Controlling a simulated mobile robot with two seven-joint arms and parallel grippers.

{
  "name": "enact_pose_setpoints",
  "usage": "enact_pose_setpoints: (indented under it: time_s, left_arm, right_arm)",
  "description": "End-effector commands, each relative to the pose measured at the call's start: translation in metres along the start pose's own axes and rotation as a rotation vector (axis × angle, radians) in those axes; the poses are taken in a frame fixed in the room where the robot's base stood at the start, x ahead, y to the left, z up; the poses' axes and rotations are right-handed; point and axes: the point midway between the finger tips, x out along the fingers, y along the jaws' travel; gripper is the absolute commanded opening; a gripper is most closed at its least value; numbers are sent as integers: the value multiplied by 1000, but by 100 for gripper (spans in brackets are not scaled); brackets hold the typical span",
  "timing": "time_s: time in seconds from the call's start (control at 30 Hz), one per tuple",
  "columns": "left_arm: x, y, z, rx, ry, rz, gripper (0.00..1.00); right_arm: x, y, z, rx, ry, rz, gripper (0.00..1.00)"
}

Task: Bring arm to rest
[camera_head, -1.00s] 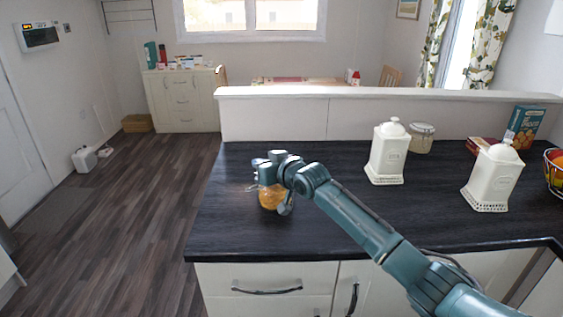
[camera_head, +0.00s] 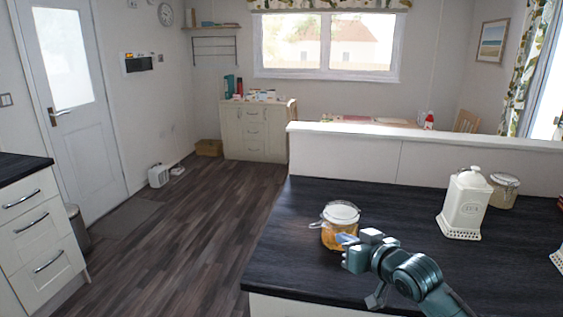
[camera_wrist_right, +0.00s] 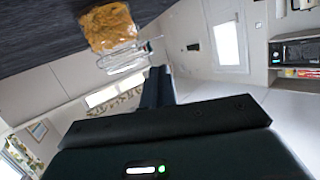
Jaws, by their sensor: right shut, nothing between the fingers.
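A glass jar (camera_head: 340,216) with orange-brown contents and a clasp lid stands upright on the dark worktop (camera_head: 410,215) near its left end. My right gripper (camera_head: 352,248) is just in front of and to the right of the jar in the head view, overlapping its lower edge there. It is shut and empty. In the right wrist view the jar (camera_wrist_right: 108,28) shows at the upper left, beyond the shut fingers (camera_wrist_right: 157,88) and apart from them. My left gripper is not in view.
A white canister (camera_head: 465,205) and a glass jar with a pale lid (camera_head: 503,190) stand behind and to the right on the worktop. A low white partition (camera_head: 430,155) runs along the back. Open wooden floor (camera_head: 190,230) lies to the left.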

Motion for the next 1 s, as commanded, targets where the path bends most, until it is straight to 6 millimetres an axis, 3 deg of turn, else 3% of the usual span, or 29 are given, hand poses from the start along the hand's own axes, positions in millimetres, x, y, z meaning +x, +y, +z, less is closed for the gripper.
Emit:
enact_pose_setpoints:
  time_s: [0.03,0.2,0.4,0.5,0.7,1.0]
  left_arm:
    - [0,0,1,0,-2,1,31]
    - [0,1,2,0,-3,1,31]
    - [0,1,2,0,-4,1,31]
    - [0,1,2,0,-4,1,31]
    - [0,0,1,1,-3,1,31]
    - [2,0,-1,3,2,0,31]
  right_arm:
    - [-4,-11,39,11,-34,-7,0]
    - [-38,-42,148,15,-113,2,0]
    - [-104,-76,253,10,-218,45,0]
    - [-138,-88,289,-2,-269,71,0]
    - [-182,-101,325,-24,-333,104,0]
    - [-190,-103,331,-30,-344,109,0]
